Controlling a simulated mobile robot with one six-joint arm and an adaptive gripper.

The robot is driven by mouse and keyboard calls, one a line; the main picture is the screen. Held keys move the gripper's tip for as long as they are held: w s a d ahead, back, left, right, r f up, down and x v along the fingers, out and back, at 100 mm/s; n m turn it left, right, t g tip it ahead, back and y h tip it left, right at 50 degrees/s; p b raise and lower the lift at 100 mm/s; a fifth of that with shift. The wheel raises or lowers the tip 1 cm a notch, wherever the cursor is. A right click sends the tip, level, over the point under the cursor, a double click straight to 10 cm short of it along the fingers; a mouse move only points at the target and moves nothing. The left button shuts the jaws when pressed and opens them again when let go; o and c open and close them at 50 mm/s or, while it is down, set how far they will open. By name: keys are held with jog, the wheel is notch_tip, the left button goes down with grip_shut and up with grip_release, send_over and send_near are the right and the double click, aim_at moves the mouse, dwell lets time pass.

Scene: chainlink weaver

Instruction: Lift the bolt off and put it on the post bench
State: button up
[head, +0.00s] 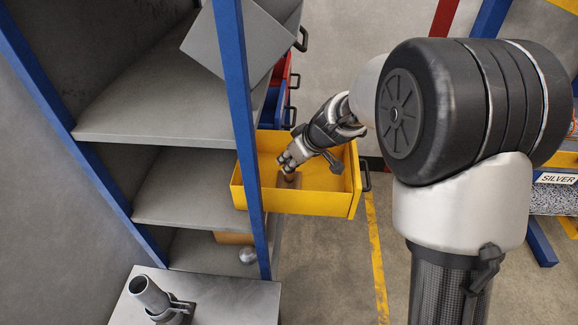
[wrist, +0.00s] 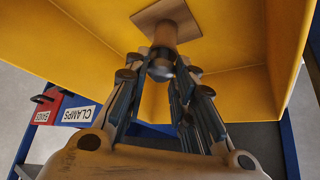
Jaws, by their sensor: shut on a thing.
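A brown piece (head: 289,181), a square plate with a round stem, is in the open yellow drawer (head: 330,203). It also shows in the wrist view (wrist: 176,28), with a dark grey end between my fingers. I cannot tell whether it is the bolt, or whether its plate touches the drawer floor. My gripper (head: 289,162) reaches down into the drawer and is shut on the stem's end; the fingers (wrist: 161,75) stand on both sides of it. A grey bench (head: 238,298) at the bottom left, probably the post bench, bears a tilted-looking grey pipe post (head: 150,293) with a clamp.
Grey shelves (head: 155,115) with blue uprights (head: 238,110) stand left of the drawer. A grey ball (head: 248,255) sits low on them. A drawer label reads CLAMPS (wrist: 78,114). The bench top right of the post is bare.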

grip_shut()
